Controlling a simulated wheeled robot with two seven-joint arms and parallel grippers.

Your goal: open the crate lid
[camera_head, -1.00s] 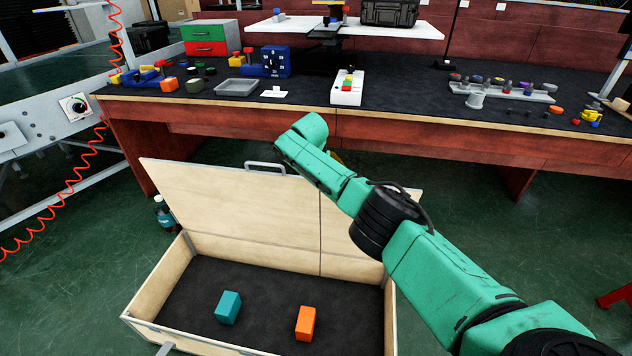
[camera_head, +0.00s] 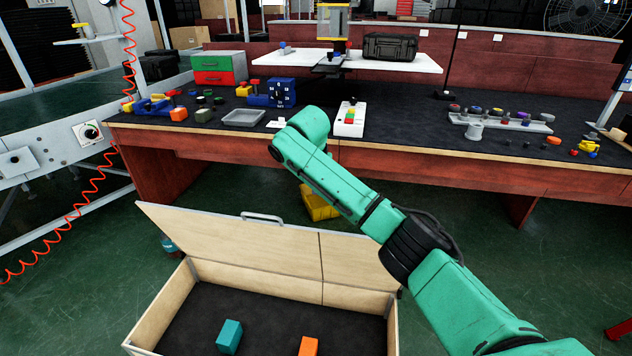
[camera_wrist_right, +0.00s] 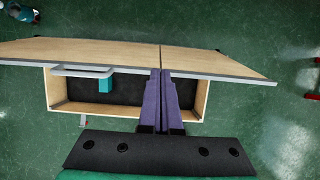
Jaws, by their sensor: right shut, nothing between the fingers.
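The wooden crate (camera_head: 160,312) stands on the floor with its pale lid (camera_head: 235,245) raised and leaning back, away from me. The lid's grey handle (camera_head: 262,218) is on its far edge. Inside the dark-lined crate are a teal block (camera_head: 230,336) and an orange block (camera_head: 308,346). In the right wrist view the lid (camera_wrist_right: 110,50), handle (camera_wrist_right: 85,70) and teal block (camera_wrist_right: 106,85) show. My right gripper (camera_wrist_right: 160,72) is shut and empty above the crate, to the right of the handle; any contact with the lid is unclear. My left gripper is out of view.
A long workbench (camera_head: 400,160) stands behind the crate, bearing small parts, a grey tray (camera_head: 244,118) and drawers. A yellow bin (camera_head: 318,203) is on the floor under it. A grey machine frame (camera_head: 50,150) with red coiled hose is at left.

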